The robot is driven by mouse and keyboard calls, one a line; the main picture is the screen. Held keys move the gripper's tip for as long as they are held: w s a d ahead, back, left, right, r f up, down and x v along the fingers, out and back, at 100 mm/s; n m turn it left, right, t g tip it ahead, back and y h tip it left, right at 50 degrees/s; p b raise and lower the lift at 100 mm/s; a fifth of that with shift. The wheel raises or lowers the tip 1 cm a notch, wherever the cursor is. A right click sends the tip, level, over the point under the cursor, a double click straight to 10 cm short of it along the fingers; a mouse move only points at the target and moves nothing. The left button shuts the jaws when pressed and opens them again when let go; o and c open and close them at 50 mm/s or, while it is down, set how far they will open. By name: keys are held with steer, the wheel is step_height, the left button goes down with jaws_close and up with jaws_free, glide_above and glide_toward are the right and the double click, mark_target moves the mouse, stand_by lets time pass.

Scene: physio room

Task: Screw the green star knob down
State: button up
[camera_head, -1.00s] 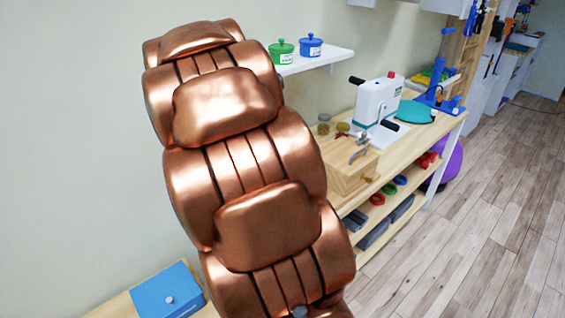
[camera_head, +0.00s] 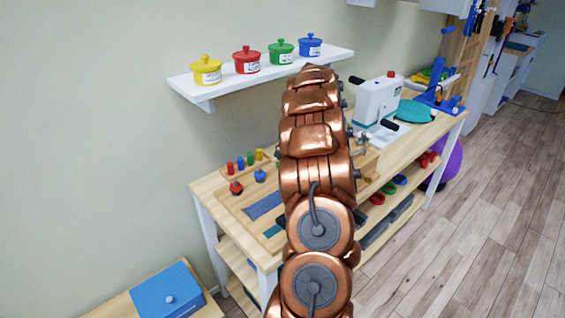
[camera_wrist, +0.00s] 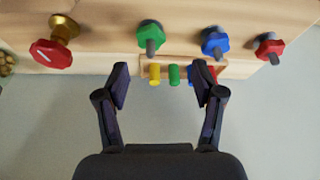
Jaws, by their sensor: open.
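The green star knob (camera_wrist: 150,34) shows at the top middle of the wrist view, on a wooden surface, with a dark grey stem toward the camera. My gripper (camera_wrist: 160,80) is open and empty. Its fingertips are spread below the green knob in the picture, apart from it. A blue star knob (camera_wrist: 214,41) and a red star knob (camera_wrist: 268,47) stand to its right. In the head view my arm hides the gripper and most of the area around the green knob; the blue knob (camera_head: 260,175) and red knob (camera_head: 236,187) show left of the arm.
A red knob on a brass post (camera_wrist: 52,50) is at the wrist view's left. Several coloured pegs (camera_head: 240,162) stand in a wooden strip at the bench's back. A wall shelf (camera_head: 215,88) holds lidded pots above. A white crank device (camera_head: 377,103) stands right of my arm.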

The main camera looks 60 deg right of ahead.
steer(key=shift+d+p+x, duration=0.2)
steer(key=shift+p+x, duration=0.2)
steer(key=shift+x, duration=0.95)
steer(key=shift+d+p+x, duration=0.25)
steer(key=shift+p+x, duration=0.2)
steer(key=shift+x, duration=0.85)
steer(key=shift+d+p+x, duration=0.2)
steer(key=shift+p+x, duration=0.2)
steer(key=shift+x, duration=0.95)
steer(key=shift+s, duration=0.2)
steer(key=shift+c, duration=0.4)
steer(key=c, duration=1.1)
steer(key=shift+f, duration=0.1)
steer(key=shift+a+f+m+b, duration=0.2)
steer(key=shift+m+b, duration=0.1)
steer(key=shift+b, duration=0.65)
